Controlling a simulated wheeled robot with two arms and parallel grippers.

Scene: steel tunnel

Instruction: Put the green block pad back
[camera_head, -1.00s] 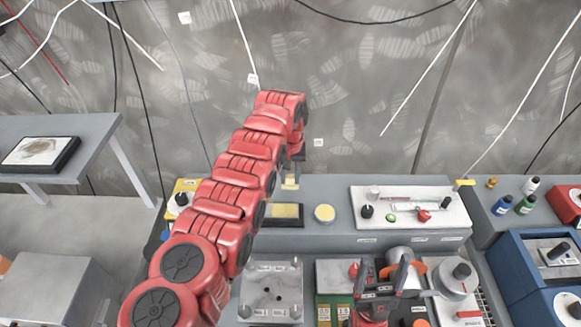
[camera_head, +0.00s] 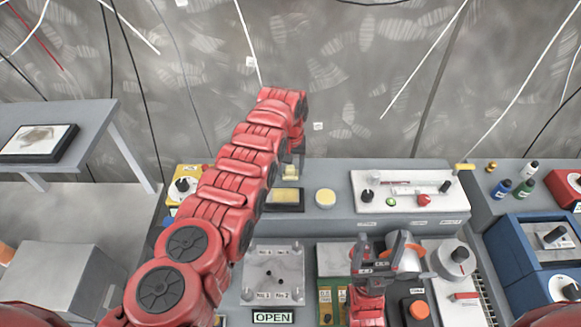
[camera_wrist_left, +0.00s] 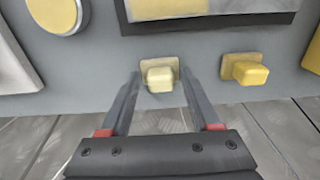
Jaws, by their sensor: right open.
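I cannot make out a clearly green block pad. A pale yellow block on a small square pad (camera_wrist_left: 159,77) sits at the shelf edge in the left wrist view. My left gripper (camera_wrist_left: 160,72) is open, with one finger on each side of this block and gaps visible. In the head view my left gripper (camera_head: 294,164) reaches down at the shelf's back edge, partly hidden by its own arm. A second, deeper yellow block (camera_wrist_left: 247,70) is to the right in the wrist view. My right gripper (camera_head: 390,242) is open above the front bench.
A black-framed yellow pad (camera_head: 285,200) and a round yellow pad (camera_head: 325,198) lie near the left gripper. A white tray (camera_head: 437,206) holds small items, one green (camera_head: 391,202). A plate with holes (camera_head: 272,265) and an OPEN sign (camera_head: 272,317) are in front.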

